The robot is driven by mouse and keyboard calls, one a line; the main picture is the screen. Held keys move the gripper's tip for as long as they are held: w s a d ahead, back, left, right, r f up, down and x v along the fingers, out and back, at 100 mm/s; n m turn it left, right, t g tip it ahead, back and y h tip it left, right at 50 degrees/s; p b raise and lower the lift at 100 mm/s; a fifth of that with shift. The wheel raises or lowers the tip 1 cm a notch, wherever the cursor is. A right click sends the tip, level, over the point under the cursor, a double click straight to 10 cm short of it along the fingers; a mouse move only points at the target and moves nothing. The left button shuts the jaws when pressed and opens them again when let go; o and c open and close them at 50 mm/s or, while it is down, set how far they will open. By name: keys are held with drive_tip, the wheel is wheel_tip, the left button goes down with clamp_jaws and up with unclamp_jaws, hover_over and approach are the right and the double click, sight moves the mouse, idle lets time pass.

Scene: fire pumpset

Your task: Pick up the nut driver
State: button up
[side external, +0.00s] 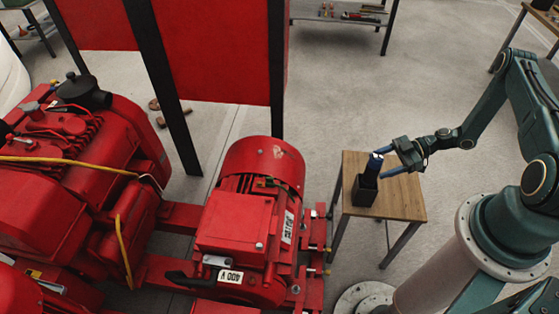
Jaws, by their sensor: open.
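The nut driver (373,168) stands upright in a black holder (364,191) on a small wooden table. My gripper (384,161) comes in from the right at the height of the handle. Its fingers are open and point left at the handle, one on the far side and one on the near side. I cannot tell whether they touch it.
The small wooden table (402,198) is bare right of the holder. A red motor (236,222) and pump machinery stand close on the left. A red panel (214,60) on black posts rises behind. A shelf with tools (345,15) is far back. Open floor lies behind the table.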

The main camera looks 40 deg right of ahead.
sight(366, 170)
drive_tip(key=shift+a, duration=0.1)
drive_tip(key=shift+x, duration=2.45)
drive_tip(key=shift+f, duration=0.1)
drive_tip(key=c, duration=1.2)
drive_tip(key=shift+c, duration=0.2)
drive_tip(key=shift+r, duration=0.2)
